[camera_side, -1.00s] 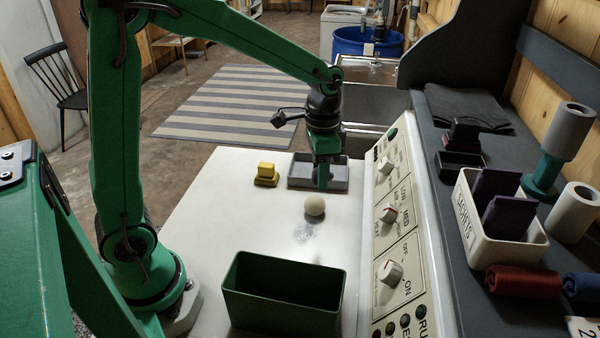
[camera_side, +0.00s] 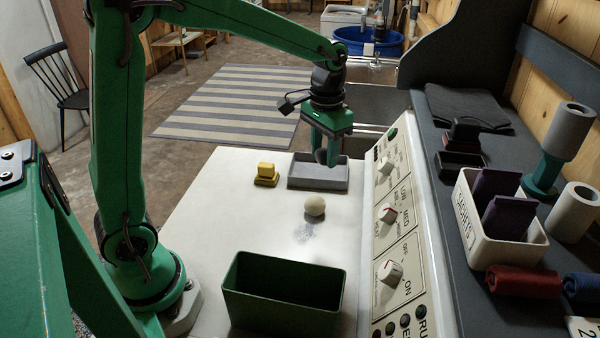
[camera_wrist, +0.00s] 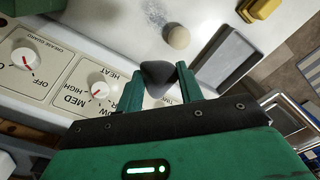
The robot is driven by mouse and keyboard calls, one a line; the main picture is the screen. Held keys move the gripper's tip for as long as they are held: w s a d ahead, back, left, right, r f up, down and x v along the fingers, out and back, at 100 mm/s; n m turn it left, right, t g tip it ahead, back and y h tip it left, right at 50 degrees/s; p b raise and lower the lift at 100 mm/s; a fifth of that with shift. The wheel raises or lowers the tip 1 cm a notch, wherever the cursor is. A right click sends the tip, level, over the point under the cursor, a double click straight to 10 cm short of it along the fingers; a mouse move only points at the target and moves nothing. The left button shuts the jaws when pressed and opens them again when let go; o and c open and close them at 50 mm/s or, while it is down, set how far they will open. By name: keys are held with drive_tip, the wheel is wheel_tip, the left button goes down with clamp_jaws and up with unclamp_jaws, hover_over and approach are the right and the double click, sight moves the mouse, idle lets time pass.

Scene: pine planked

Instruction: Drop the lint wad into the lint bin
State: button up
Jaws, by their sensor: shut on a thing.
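My gripper (camera_side: 325,158) is shut on a dark grey lump, which I take for the lint wad (camera_wrist: 157,72). In the side view it shows as a small dark shape between the fingertips, and the fingers partly hide it. My gripper hangs above the shallow grey tray (camera_side: 318,183) at the far end of the white top. A dark green open box (camera_side: 280,310), which looks like the lint bin, stands at the near end of the white top, well apart from my gripper. Its floor is not visible.
A cream ball (camera_side: 315,205) lies between the tray and the green box. A yellow block (camera_side: 266,174) stands left of the tray. The knobbed control panel (camera_side: 391,215) rises along the right side. The left of the white top is clear.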

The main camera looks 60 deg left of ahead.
drive_tip(key=shift+d, duration=0.1)
drive_tip(key=s+d+r, duration=0.2)
drive_tip(key=s+d, duration=0.7)
drive_tip(key=s, duration=0.1)
drive_tip(key=s+d+r, duration=0.2)
drive_tip(key=s+d, duration=0.6)
drive_tip(key=s, duration=0.3)
drive_tip(key=shift+d+r, duration=0.2)
drive_tip(key=shift+d, duration=0.2)
drive_tip(key=shift+f, duration=0.2)
drive_tip(key=shift+f, duration=2.85)
